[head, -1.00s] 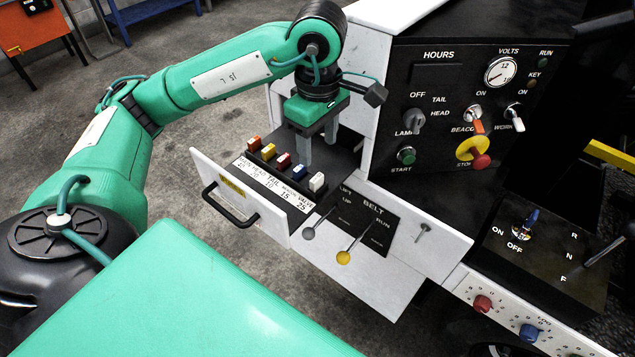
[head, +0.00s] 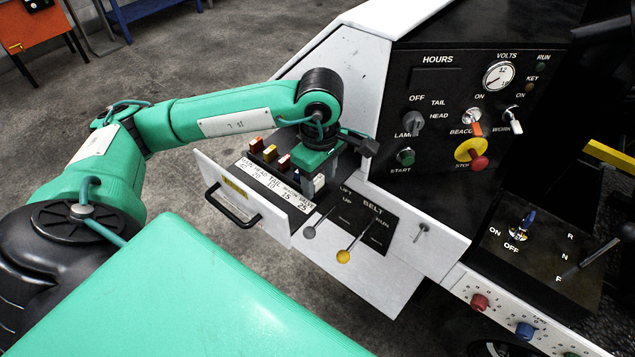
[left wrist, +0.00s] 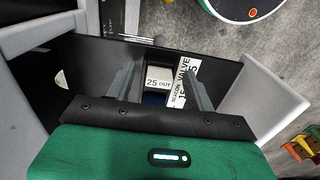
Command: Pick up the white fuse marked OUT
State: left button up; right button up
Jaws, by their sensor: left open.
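The white fuse (left wrist: 158,80), its top reading 25 OUT, stands in the drawer between my left gripper's fingers (left wrist: 161,88) in the left wrist view, with gaps beside it. In the head view, my left gripper (head: 307,182) is open and low over the near-right end of the fuse row, and the white fuse (head: 319,183) shows partly beside a finger. A blue fuse (left wrist: 154,99) shows just beside the white one, mostly hidden by the gripper. My right gripper is not in view.
The open drawer's white front (head: 222,182) has a black handle. The belt lever panel (head: 358,217) and the switch panel (head: 455,120) are close on the right.

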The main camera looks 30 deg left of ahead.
pick_arm(q)
jog(key=c, duration=1)
jog(key=shift+c, duration=0.2)
